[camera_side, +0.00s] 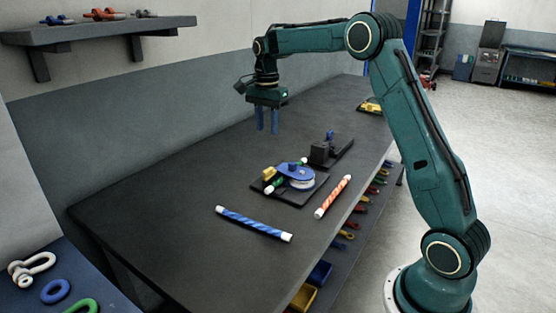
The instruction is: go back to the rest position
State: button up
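My gripper (267,120) hangs from the wrist above the far left part of the dark table (170,215). Its two blue fingers point down with a narrow gap between them, and I see nothing held there. It is up and to the left of the fixture with a blue disc (294,171), apart from it. The gripper is small in this view.
A blue striped rod (254,223) and an orange striped rod (333,197) lie on the table. A dark block fixture (322,151) stands behind the disc. A yellow item (370,106) lies farther back. A wall shelf (100,29) holds shackles. The table's left part is clear.

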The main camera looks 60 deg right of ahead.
jog(key=shift+r, duration=0.1)
dwell(0.3)
jog(key=s+a+r+n+t, duration=0.3)
jog(key=s+a+r+n, duration=0.55)
jog(key=s+a, duration=0.4)
jog(key=s+a+f+n+t, duration=0.1)
jog(key=s+n, duration=0.2)
jog(key=s, duration=0.3)
jog(key=s+a+f+n, duration=0.2)
jog(key=s+n, duration=0.1)
jog(key=s, duration=0.4)
jog(key=s+a+f+n+t, duration=0.1)
jog(key=s+a+n, duration=0.1)
jog(key=s, duration=0.4)
jog(key=shift+s+a+f+n+t, duration=0.3)
jog(key=shift+s+n, duration=0.1)
jog(key=shift+n, duration=0.45)
